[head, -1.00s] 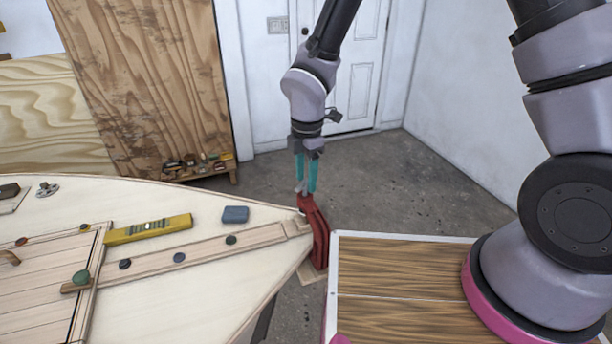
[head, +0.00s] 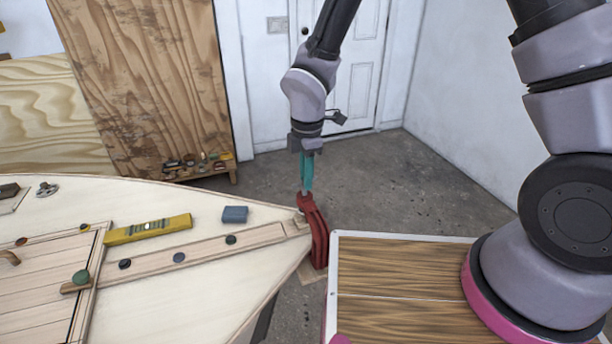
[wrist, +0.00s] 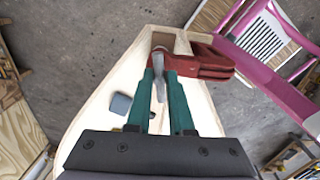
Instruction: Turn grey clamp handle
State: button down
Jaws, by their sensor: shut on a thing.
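The red clamp (head: 316,230) sits at the tip of the pale plywood hull (head: 215,260). It also shows in the wrist view (wrist: 205,66). Its grey handle (wrist: 159,75) is a slim bar between the teal fingers in the wrist view. My gripper (head: 306,188) points down over the top of the clamp. In the wrist view my gripper (wrist: 160,72) is shut on the grey handle. In the head view the fingers mostly hide the handle.
A yellow level (head: 148,229) and a blue-grey block (head: 235,214) lie on the hull left of the clamp. A low shelf with small items (head: 200,170) stands behind. The concrete floor behind the clamp is clear.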

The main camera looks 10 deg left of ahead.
jog(key=m, duration=1)
jog(key=shift+s, duration=0.1)
jog(key=m, duration=0.5)
jog(key=shift+s+m, duration=0.1)
jog(key=shift+m, duration=2.6)
jog(key=c, duration=0.8)
grip_release()
jog(key=shift+o, duration=0.2)
notch_tip(320, 180, up, 11)
jog(key=shift+s, duration=0.25)
